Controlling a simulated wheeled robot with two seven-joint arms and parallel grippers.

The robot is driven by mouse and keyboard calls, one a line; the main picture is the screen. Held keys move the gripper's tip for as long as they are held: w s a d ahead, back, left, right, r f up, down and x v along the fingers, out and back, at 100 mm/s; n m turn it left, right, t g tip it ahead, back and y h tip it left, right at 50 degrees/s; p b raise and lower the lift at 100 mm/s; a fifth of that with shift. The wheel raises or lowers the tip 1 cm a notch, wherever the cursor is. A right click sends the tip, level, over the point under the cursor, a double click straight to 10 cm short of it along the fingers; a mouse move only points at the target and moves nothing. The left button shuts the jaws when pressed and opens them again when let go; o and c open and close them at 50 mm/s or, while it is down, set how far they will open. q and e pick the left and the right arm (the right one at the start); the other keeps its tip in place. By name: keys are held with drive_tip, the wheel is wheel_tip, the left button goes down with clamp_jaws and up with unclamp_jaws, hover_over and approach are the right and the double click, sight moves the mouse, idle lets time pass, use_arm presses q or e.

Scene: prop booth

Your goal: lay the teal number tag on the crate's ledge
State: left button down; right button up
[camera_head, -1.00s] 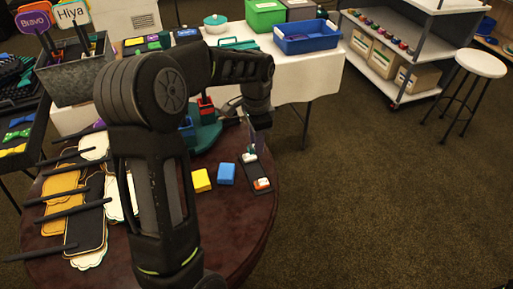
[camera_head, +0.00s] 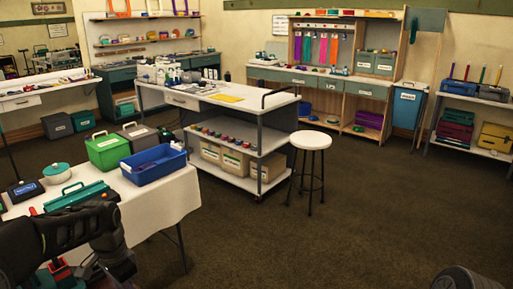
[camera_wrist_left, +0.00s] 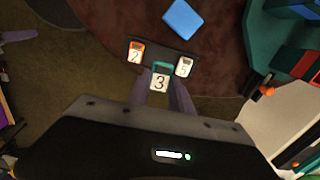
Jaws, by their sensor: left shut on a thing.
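The teal number tag (camera_wrist_left: 161,77), with a white face reading 3, is in the wrist view. My left gripper (camera_wrist_left: 160,92) is shut on it, just at the near edge of a dark holder strip (camera_wrist_left: 159,53). I cannot tell whether the tag is clear of the strip. In the head view the left arm shows at the lower left and the tag is not visible. Tan labelled boxes (camera_head: 234,163) sit on the trolley's low shelf. I cannot tell which crate has the ledge.
An orange tag (camera_wrist_left: 136,53) and a white-faced tag (camera_wrist_left: 184,67) stand in the strip. A blue block (camera_wrist_left: 183,19) lies beyond it on the round table. A blue bin (camera_head: 153,165) stands beside the green crate. A white stool (camera_head: 310,141) stands right of the trolley; carpet is open beyond.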

use_arm(q)
drive_tip(key=shift+n, duration=1)
drive_tip(key=shift+w+d+n, duration=0.1)
drive_tip(key=shift+d+n, duration=0.05)
drive_tip(key=shift+n, duration=0.55)
drive_tip(key=w+d+n, duration=0.1)
drive_tip(key=w+d, duration=0.1)
drive_tip(key=d, duration=0.6)
drive_tip(key=w+d+n, duration=0.1)
drive_tip(key=d, duration=0.7)
drive_tip(key=shift+w+d+f+n, duration=0.15)
drive_tip(key=shift+w+d+n, duration=0.2)
drive_tip(key=shift+d+n, duration=0.05)
drive_tip(key=s+f, duration=0.4)
drive_tip(key=f, duration=1.1)
drive_tip(key=shift+d, duration=0.1)
